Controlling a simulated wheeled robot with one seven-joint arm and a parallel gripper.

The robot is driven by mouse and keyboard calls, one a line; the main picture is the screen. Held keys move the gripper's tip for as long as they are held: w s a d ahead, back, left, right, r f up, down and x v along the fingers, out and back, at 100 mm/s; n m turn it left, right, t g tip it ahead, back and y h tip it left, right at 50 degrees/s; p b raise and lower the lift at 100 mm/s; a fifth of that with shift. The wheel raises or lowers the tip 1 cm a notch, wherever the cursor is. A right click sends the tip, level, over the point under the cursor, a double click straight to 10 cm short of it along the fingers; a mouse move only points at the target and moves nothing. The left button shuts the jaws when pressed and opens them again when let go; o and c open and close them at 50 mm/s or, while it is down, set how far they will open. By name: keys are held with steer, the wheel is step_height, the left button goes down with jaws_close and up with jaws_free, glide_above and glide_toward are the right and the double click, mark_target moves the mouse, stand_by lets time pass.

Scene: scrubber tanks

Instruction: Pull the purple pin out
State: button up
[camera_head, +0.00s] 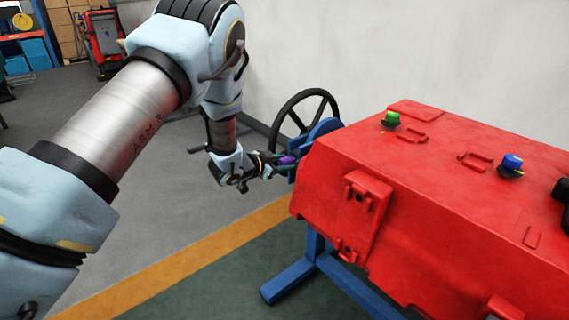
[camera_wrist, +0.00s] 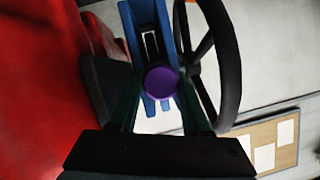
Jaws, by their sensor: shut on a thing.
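The purple pin (camera_wrist: 161,82) shows its round end face-on in the wrist view, between the two fingers of my gripper (camera_wrist: 160,98). In the head view the purple pin (camera_head: 288,160) is a small patch at the gripper's tip, beside the blue bracket (camera_head: 324,130). My gripper (camera_head: 280,163) is shut on the pin. The blue bracket also shows in the wrist view (camera_wrist: 135,18), with a slot behind the pin. How deep the pin sits in the bracket is hidden.
A black handwheel (camera_head: 284,112) stands right behind the bracket. The large red tank (camera_head: 440,190) fills the right side, on a blue stand (camera_head: 290,280). Green (camera_head: 391,119) and blue (camera_head: 513,163) knobs sit on its top. Open floor lies left of the tank.

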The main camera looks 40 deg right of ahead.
jaws_close()
stand_by(0.8)
